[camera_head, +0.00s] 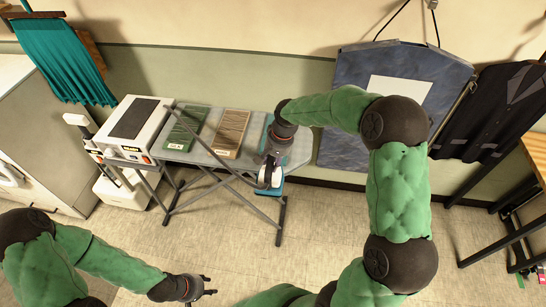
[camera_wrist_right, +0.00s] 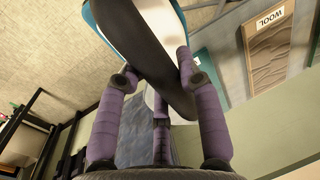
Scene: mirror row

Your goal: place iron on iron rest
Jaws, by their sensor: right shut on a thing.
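My right gripper (camera_head: 272,160) is shut on the iron (camera_head: 276,184), at the right end of the ironing board. In the right wrist view, the fingers close around the dark handle of the iron (camera_wrist_right: 145,50), with its white and teal body behind. I cannot tell whether the iron touches the board. What looks like the iron rest is the dark flat top of a white box unit (camera_head: 133,118) at the board's left end; nothing stands on it. My left gripper (camera_head: 209,286) is open and empty, low in the head view, away from the board.
A dark garment (camera_head: 510,110) and a blue-grey hanging piece (camera_head: 345,125) are at the right. The floor in front is clear.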

